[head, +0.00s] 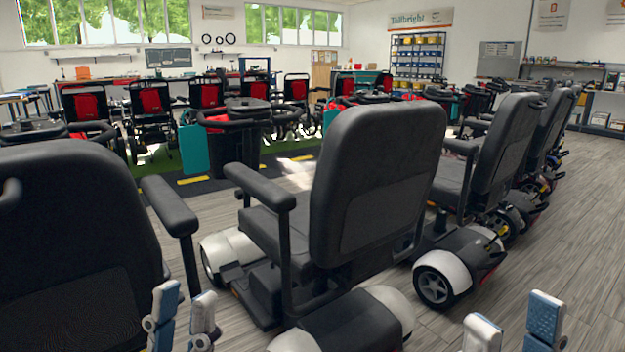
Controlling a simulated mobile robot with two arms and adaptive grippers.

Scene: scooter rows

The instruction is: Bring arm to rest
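My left gripper (183,318) is at the bottom edge of the head view, its two fingertips apart with nothing between them. My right gripper (514,327) is at the bottom right, its fingertips also apart and empty. A black scooter seat (378,180) stands in the middle, its back toward me. Its left armrest (258,187) sticks out roughly level; its right armrest is hidden behind the backrest. Another seat back (65,245) fills the lower left, with a lowered armrest (168,205) on its right side, above and beyond my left gripper. Neither gripper appears to touch a scooter.
More scooters (485,165) stand in a row to the right. Wheelchairs with red parts (150,100) line the far side beyond a teal panel (194,148). A shelf with yellow and blue bins (417,60) stands at the back wall. Wood floor (575,220) is clear at the right.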

